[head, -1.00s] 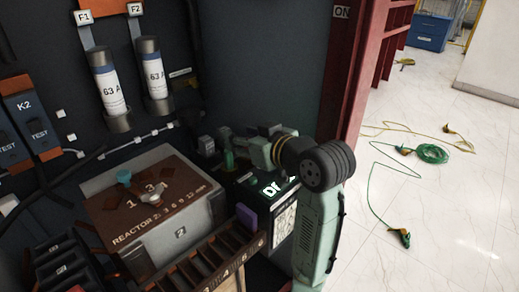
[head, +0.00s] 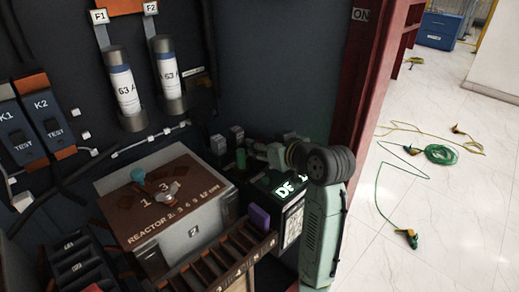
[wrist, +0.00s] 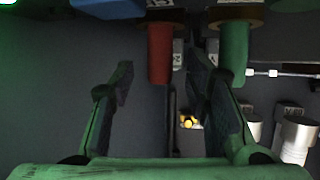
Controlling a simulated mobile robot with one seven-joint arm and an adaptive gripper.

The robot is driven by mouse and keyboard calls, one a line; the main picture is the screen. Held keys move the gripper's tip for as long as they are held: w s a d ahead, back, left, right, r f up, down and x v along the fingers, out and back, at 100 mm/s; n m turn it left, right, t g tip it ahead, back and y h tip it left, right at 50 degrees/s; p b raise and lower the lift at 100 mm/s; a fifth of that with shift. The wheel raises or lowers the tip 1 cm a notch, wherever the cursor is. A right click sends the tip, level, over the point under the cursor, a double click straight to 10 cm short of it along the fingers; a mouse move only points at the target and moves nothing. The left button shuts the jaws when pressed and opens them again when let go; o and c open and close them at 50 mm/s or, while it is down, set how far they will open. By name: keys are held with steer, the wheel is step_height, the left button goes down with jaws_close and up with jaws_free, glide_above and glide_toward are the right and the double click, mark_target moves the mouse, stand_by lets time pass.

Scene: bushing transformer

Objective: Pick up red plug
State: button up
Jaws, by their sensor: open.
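The red plug (wrist: 160,52) hangs down from the top of the wrist view, with a dark ring at its upper end. My gripper (wrist: 160,76) is open and empty. In the picture the red plug's lower part lies between its two fingertips, nearer the right one; I cannot tell whether it is at their depth. A green plug (wrist: 234,52) is just right of the right finger, overlapping it in the picture. The red plug cannot be made out in the head view.
A blue part (wrist: 108,7) is at the top left of the wrist view. A grey reactor box (head: 168,205), a slotted rack (head: 222,260) and fuse cylinders (head: 123,90) crowd the cabinet. A red cabinet post (head: 370,75) stands right of my arm. Cables (head: 440,154) lie on the floor.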

steer(key=shift+x, duration=1.2)
steer(key=shift+c, duration=0.6)
jaws_close()
